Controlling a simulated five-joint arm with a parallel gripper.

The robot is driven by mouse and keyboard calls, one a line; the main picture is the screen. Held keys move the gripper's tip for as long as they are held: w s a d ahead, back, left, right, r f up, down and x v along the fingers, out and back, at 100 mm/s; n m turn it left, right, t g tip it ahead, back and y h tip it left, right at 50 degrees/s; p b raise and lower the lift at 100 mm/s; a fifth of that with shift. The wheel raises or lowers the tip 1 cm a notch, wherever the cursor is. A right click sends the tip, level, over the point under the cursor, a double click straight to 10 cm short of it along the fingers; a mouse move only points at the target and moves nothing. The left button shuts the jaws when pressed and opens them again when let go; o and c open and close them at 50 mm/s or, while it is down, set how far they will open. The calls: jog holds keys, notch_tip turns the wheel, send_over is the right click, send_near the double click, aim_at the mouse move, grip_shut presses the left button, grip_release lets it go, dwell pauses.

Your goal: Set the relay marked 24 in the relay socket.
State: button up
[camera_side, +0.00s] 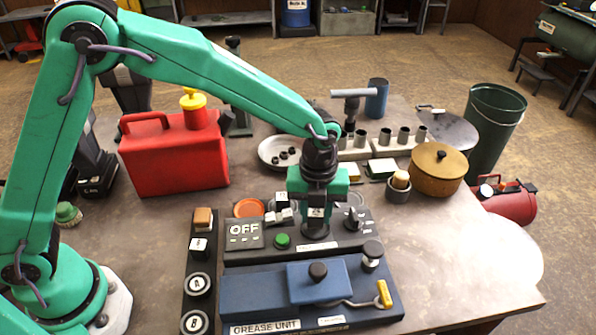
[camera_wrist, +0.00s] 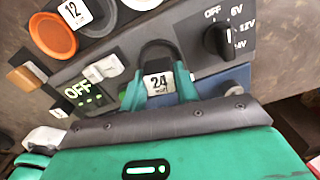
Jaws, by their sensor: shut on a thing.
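My gripper (camera_side: 318,202) is shut on a small dark relay with a white label (camera_side: 316,212), low over the control panel. In the wrist view the relay (camera_wrist: 158,82) reads 24 and sits between my green fingertips (camera_wrist: 159,90). A dark rounded piece (camera_side: 315,232) shows directly below the relay on the panel, perhaps the socket. My gripper and the relay hide most of that spot, so I cannot tell whether the relay is seated. Another white-faced relay, marked 12 (camera_wrist: 77,12), lies behind the panel.
The panel has an OFF display (camera_side: 243,231), a green button (camera_side: 282,240) and a black voltage knob (camera_side: 352,219) close to my gripper. An orange dish (camera_side: 247,208) lies behind. The blue grease unit (camera_side: 258,291) is in front. A brass pot (camera_side: 436,175) stands right.

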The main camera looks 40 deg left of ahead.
jog(key=shift+f, duration=0.6)
jog(key=o, duration=0.7)
jog(key=shift+r, duration=0.1)
jog(key=shift+r, duration=5.4)
notch_tip(320, 180, up, 8)
send_over(316, 212)
jog(key=shift+r, duration=0.35)
dwell(0.3)
